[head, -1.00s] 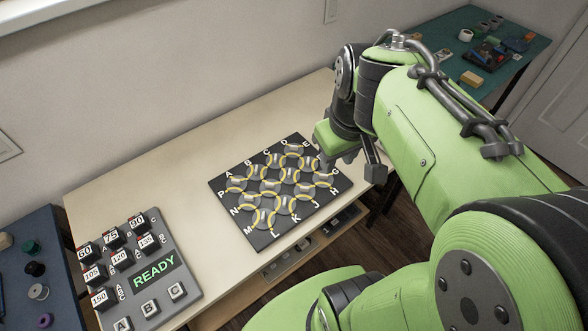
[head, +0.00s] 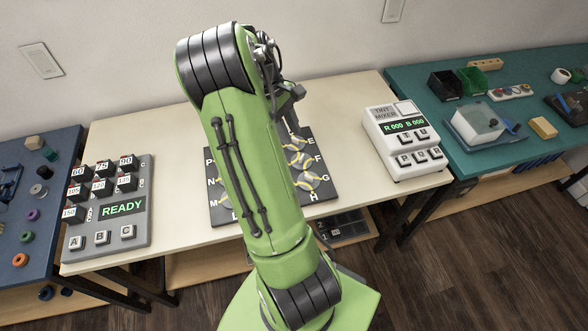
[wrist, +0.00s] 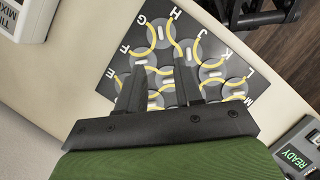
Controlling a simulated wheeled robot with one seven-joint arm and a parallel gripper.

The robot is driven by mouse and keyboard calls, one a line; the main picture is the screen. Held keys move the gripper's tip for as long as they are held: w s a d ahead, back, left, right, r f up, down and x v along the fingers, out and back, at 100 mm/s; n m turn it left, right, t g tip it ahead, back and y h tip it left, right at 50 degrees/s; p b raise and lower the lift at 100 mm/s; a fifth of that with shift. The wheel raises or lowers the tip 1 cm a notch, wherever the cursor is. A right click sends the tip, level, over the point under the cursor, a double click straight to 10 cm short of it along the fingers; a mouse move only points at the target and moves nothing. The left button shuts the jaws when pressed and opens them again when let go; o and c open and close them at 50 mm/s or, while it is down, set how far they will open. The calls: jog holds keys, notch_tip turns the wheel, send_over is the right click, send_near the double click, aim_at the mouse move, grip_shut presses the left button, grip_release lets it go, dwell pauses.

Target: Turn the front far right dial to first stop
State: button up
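The dark board (head: 217,216) lies on the cream table, with grey dials, yellow arcs and white letters round its edge. My arm hides its middle and left parts in the head view. The front far right dial (head: 312,181) shows near letters G and H; it also shows in the wrist view (wrist: 160,34) at the board's top corner, its white slot visible. My gripper (wrist: 161,72) is open and empty over the board, fingers apart. In the wrist view its tips appear below that dial, over other dials. I cannot tell its height.
A grey READY panel (head: 136,232) with numbered blocks stands left on the table. A white tint mixer (head: 378,140) stands right. A blue table (head: 62,200) is at left and a teal table (head: 415,92) with bins at right. Bare tabletop (head: 345,110) lies between board and mixer.

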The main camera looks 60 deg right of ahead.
aim_at(309, 176)
jog(key=b+x, duration=0.5)
jog(key=x, duration=1)
jog(key=shift+s+f+b, duration=0.15)
jog(key=shift+f+b, duration=0.15)
jog(key=shift+f, duration=0.05)
grip_shut()
